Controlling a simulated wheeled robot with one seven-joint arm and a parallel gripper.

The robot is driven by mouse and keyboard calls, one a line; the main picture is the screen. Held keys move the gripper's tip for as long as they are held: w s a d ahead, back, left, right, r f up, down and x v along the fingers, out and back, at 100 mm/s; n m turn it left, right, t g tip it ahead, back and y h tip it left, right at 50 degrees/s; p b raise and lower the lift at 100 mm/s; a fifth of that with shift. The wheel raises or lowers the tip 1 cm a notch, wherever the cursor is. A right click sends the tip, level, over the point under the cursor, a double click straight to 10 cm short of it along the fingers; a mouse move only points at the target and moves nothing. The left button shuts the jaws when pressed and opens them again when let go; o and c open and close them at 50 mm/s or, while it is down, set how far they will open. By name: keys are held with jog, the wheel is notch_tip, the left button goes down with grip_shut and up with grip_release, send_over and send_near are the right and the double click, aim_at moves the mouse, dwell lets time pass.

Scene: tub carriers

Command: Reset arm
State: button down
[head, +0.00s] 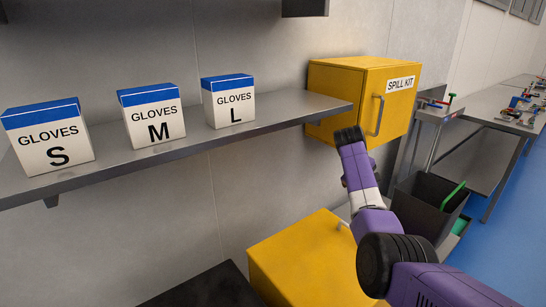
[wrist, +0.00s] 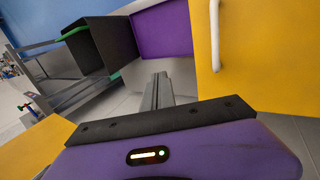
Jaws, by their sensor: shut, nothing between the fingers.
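My gripper (wrist: 162,76) shows in the wrist view as two narrow grey fingers pressed together, with nothing between them. It is in free space over the grey floor, apart from the yellow surface with a pale bar handle (wrist: 256,60) at the right. In the head view my purple arm reaches up from the lower right and bends, its black upper joint in front of the yellow spill kit cabinet (head: 345,88). The fingers cannot be made out in the head view.
A metal shelf (head: 110,160) at the left carries glove boxes S (head: 50,140), M (head: 152,120) and L (head: 229,103). A lower yellow cabinet (head: 305,262) stands beside my arm. A dark bin (head: 425,208) and workbenches (head: 490,108) are at the right. Blue floor shows at far right.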

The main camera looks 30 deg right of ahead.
jog(key=w+d+r+m+t+h, duration=0.1)
jog(key=w+r+m+t+h, duration=0.15)
jog(key=w+r+t, duration=0.45)
jog(key=s+a+f+t, duration=0.3)
jog(key=s+a, duration=0.1)
jog(key=a, duration=0.4)
jog(key=s+a+f+t, duration=0.2)
jog(key=s+a+f, duration=0.15)
jog(key=a, duration=0.45)
jog(key=s+a+f+t, duration=0.3)
jog(key=a+f, duration=0.1)
jog(key=a, duration=0.4)
jog(key=s+a+y, duration=0.2)
jog(key=s+a, duration=0.6)
jog(key=s, duration=0.4)
jog(key=s+a+r+n+y, duration=0.1)
jog(key=s+a+y, duration=0.2)
jog(key=s+a, duration=0.5)
jog(key=s+a+r+n+y, duration=0.1)
jog(key=s+a+y, duration=0.2)
jog(key=s+a, duration=0.5)
jog(key=f+v, duration=0.2)
jog(key=v, duration=0.7)
jog(key=shift+s, duration=0.7)
